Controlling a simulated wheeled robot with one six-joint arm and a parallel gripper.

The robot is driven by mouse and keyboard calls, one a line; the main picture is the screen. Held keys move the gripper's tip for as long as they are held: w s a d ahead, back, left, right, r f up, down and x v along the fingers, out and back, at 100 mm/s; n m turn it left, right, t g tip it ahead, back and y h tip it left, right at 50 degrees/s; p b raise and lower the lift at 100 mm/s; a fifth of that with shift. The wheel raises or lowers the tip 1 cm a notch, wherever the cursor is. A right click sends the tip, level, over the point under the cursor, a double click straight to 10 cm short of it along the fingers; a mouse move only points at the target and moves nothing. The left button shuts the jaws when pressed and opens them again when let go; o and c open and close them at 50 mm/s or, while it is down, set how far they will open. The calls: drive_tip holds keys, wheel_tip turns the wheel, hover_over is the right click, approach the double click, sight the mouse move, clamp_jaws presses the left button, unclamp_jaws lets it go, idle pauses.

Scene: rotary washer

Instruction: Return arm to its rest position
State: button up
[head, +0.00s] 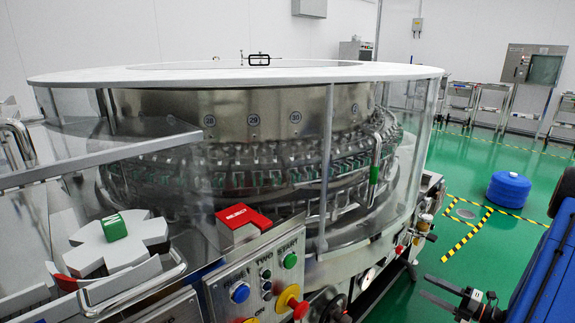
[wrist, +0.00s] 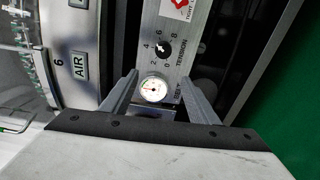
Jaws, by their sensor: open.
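My gripper (head: 430,289) is low at the right in the head view, beside the machine and over the green floor. Its two grey fingers also show spread apart in the wrist view (wrist: 157,88), with nothing held between them. Beyond them is a metal panel with a small white gauge (wrist: 153,89) and a black tension knob (wrist: 162,48). I cannot tell whether the fingers touch the panel. My blue arm fills the lower right corner of the head view.
The rotary washer (head: 240,75), with clear guards, fills the left and middle. A blue drum (head: 508,190) stands on the open green floor (head: 470,262) near yellow-black tape. Carts line the back wall.

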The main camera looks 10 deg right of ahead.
drive_tip(key=s+a+r+n+g, duration=0.4)
drive_tip(key=a+r+n+g, duration=0.3)
drive_tip(key=a+n, duration=0.45)
drive_tip(key=s+a+r+n+g, duration=0.45)
drive_tip(key=a+r+n, duration=0.5)
drive_tip(key=a, duration=0.25)
drive_tip(key=s+a+r+n+t+h, duration=0.1)
drive_tip(key=s+a+r+n+h, duration=0.1)
drive_tip(key=s+r+n+h, duration=0.3)
drive_tip(key=s+a+r+n+t+h, duration=0.1)
drive_tip(key=s+r+n+h, duration=0.5)
drive_tip(key=s+n, duration=0.6)
drive_tip(key=a+r+n, duration=0.1)
drive_tip(key=n, duration=0.6)
drive_tip(key=shift+s+a+t, duration=0.2)
drive_tip(key=shift+t, duration=0.15)
